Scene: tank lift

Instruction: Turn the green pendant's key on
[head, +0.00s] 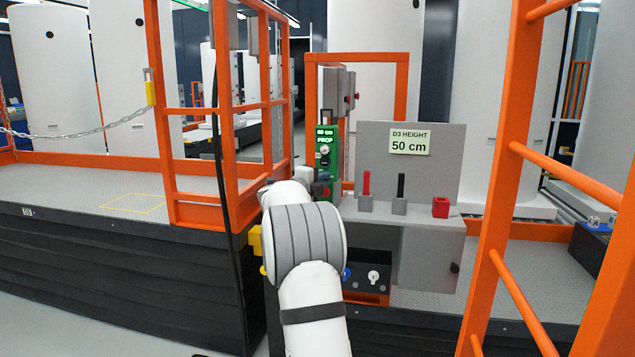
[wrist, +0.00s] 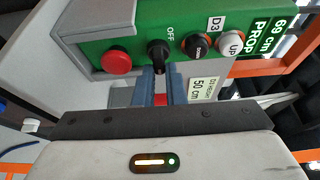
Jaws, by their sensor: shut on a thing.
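The green pendant (head: 326,139) hangs at the centre of the head view, left of the grey sign panel. In the wrist view the pendant (wrist: 130,30) fills the top, turned sideways, with a red button (wrist: 116,62), a black key (wrist: 157,50) beside the word OFF, a black DOWN button and a white UP button (wrist: 230,44). My gripper (wrist: 158,76) is shut on the key, its fingers reaching up to it from below in that view. The fingertips partly cover the key, so its exact angle is hard to tell.
A grey panel (head: 442,165) reads "D3 HEIGHT 50 cm". Below it a shelf carries a red-handled and a black-handled piece in grey blocks, and a red block (head: 440,207). Orange railings (head: 161,110) stand left, and an orange ladder frame (head: 490,240) stands close on the right.

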